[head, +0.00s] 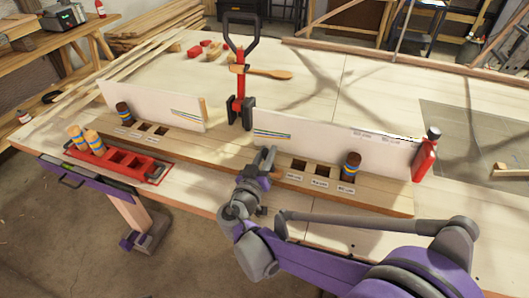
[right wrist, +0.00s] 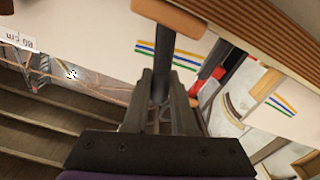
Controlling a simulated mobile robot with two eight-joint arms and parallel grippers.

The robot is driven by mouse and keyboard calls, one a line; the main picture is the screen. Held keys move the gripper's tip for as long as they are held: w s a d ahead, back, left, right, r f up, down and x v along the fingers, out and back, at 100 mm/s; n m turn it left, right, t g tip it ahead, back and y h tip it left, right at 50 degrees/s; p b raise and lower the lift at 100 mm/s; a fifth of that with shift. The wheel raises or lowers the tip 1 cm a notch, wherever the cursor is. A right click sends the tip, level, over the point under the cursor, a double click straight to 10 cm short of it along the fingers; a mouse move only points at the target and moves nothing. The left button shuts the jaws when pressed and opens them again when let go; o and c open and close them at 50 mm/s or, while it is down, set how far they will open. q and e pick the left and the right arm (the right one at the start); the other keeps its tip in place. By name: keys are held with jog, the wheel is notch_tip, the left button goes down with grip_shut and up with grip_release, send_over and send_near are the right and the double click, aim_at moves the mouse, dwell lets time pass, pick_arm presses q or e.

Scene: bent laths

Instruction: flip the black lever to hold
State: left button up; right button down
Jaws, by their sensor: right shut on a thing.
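The black lever (head: 240,48) stands up as a tall open loop above a red clamp (head: 240,108), between the two white boards at the middle of the bench. My right gripper (head: 267,157) is in front of the right white board, lower and nearer than the lever and apart from it. In the right wrist view its fingers (right wrist: 162,98) are shut on a dark shaft (right wrist: 162,66). A tan piece (right wrist: 170,16) shows at the shaft's far end; whether they are joined is unclear. The red clamp also shows beyond the fingers (right wrist: 207,76). My left gripper is not in view.
White boards (head: 150,104) (head: 330,142) stand along wooden strips with labelled square holes. Banded cylinders (head: 350,166) (head: 124,114) sit in some. A red rack (head: 128,163) is at the left, a red bottle (head: 426,158) at the right.

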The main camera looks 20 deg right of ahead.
jog(key=d+m, duration=0.1)
jog(key=m, duration=0.1)
jog(key=s+d+m+p, duration=0.1)
jog(key=m, duration=0.1)
jog(key=shift+s+r, duration=0.2)
jog(key=shift+s+d+f+m+p, duration=0.15)
jog(key=shift+s+d+m, duration=0.15)
jog(key=shift+m, duration=0.45)
jog(key=shift+s+d+f+m+p, duration=0.15)
jog(key=shift+d+m, duration=0.2)
jog(key=shift+m, duration=0.45)
jog(key=shift+s+d+f+m+p, duration=0.1)
jog(key=shift+s+d+m, duration=0.2)
jog(key=shift+m, duration=0.45)
jog(key=c, duration=0.7)
grip_release()
jog(key=shift+d, duration=0.1)
jog(key=v, duration=1)
jog(key=shift+s+a, duration=0.3)
